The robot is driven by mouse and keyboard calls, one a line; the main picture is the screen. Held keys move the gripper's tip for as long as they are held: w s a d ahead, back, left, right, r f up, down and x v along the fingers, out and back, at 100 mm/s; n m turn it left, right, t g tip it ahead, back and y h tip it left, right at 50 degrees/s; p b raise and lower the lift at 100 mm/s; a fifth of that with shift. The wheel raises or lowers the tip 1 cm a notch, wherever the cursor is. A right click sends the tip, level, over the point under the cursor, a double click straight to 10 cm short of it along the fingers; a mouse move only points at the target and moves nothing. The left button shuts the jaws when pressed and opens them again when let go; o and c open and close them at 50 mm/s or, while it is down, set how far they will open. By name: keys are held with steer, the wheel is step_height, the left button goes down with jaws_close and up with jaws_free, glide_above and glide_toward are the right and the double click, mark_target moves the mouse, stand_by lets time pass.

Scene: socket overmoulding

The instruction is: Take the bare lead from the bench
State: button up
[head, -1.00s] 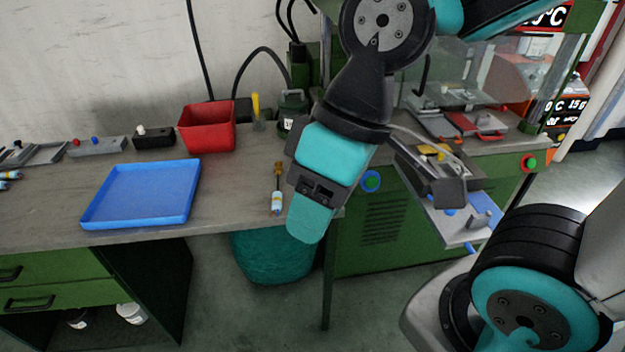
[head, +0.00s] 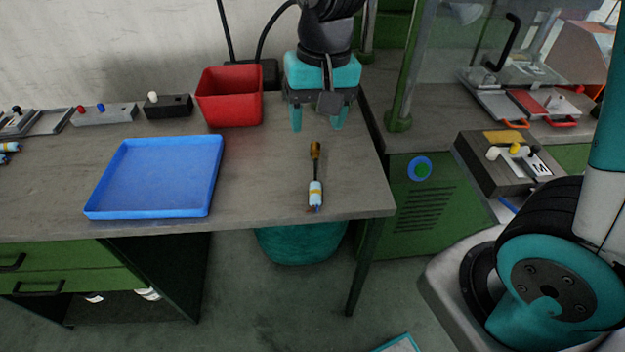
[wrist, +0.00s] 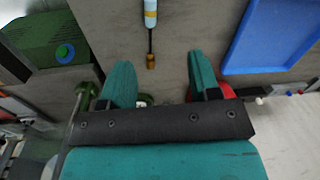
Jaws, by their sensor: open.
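The bare lead (head: 315,180) lies on the bench (head: 262,190) near its right front corner. It has a brass-coloured end toward the back, a thin dark stem and a white, blue and yellow banded body toward the front edge. My gripper (head: 317,122) is open and empty above the bench, behind the brass end. In the wrist view, the lead (wrist: 150,22) shows at the top centre, its brass end pointing toward the gap between the open fingers (wrist: 158,82). The fingers are apart from the lead.
A blue tray (head: 92,211) lies left of the lead. A red bin (head: 231,101) stands at the back, left of my gripper. A black box with a white knob (head: 168,105) is further left. A green machine (head: 425,195) stands right of the bench. The bench around the lead is clear.

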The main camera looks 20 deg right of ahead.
steer(key=w+d+f+m+h, duration=0.1)
steer(key=w+d+f+m, duration=0.15)
steer(key=w+f, duration=0.2)
glide_above(316, 185)
step_height(316, 185, down, 10)
steer(key=shift+f, duration=3.3)
steer(key=shift+c, duration=0.3)
steer(key=c, duration=1)
